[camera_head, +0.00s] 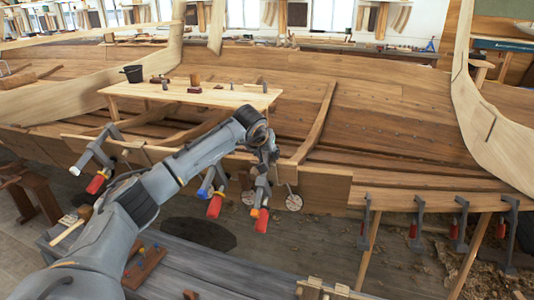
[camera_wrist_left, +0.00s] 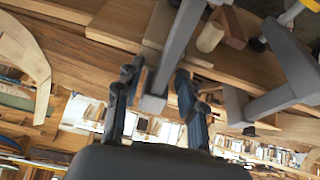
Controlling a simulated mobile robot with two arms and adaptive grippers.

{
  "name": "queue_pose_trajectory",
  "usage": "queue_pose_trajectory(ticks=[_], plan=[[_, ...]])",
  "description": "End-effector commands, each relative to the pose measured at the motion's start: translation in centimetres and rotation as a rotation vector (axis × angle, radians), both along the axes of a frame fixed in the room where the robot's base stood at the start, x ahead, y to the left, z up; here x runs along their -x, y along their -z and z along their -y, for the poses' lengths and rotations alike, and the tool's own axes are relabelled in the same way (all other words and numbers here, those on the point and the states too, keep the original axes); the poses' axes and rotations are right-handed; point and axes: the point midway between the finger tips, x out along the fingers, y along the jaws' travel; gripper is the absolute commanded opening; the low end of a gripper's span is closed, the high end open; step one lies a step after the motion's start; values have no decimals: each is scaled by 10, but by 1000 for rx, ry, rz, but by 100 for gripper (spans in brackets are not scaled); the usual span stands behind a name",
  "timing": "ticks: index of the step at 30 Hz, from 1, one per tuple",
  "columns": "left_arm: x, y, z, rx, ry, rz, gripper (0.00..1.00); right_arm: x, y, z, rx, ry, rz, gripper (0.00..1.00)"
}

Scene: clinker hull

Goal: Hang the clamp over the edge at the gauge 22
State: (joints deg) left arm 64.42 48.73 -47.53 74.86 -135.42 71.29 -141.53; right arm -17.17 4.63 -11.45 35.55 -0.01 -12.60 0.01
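My left gripper (camera_head: 266,160) is at the hull's near edge, over a clamp (camera_head: 262,192) with a red and orange handle. In the left wrist view its fingers (camera_wrist_left: 158,82) stand apart on either side of a grey clamp bar (camera_wrist_left: 172,55), with gaps showing beside the bar. A second clamp (camera_head: 214,185) with a red handle hangs just left of the gripper. The right gripper is not in view.
Another clamp (camera_head: 97,155) hangs farther left on the edge. Several clamps (camera_head: 418,215) hang in a row at right. A grey bench (camera_head: 215,275) is in front.

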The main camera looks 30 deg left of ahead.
Motion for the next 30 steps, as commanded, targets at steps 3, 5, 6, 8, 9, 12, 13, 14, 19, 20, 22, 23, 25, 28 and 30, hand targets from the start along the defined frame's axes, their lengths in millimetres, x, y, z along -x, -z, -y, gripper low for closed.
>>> queue_pose_trajectory(ticks=[3,5,6,8,9,12,13,14,19,20,22,23,25,28,30], plan=[[1,4,0,0,-1,-8,39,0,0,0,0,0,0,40],[2,2,0,-1,0,-7,39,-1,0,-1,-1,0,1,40],[3,0,0,-1,0,-6,39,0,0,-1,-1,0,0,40],[7,-6,1,-2,0,-4,39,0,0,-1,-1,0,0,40],[10,-11,2,-3,1,-2,39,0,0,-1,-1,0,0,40],[23,-26,6,-3,2,0,39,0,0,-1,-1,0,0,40],[26,-32,7,-4,1,2,39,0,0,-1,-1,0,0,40],[31,-37,8,-3,1,1,39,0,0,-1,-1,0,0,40],[54,-64,15,-2,1,2,39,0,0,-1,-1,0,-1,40],[57,-67,17,-2,1,0,39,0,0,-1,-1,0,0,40],[64,-76,19,-1,0,2,39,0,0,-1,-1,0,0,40],[66,-79,20,-1,0,2,39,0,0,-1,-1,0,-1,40],[71,-84,21,0,0,0,39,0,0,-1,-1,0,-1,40],[75,-88,23,0,1,-1,39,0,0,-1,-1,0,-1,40],[76,-89,23,0,1,-1,39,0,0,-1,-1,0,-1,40]])
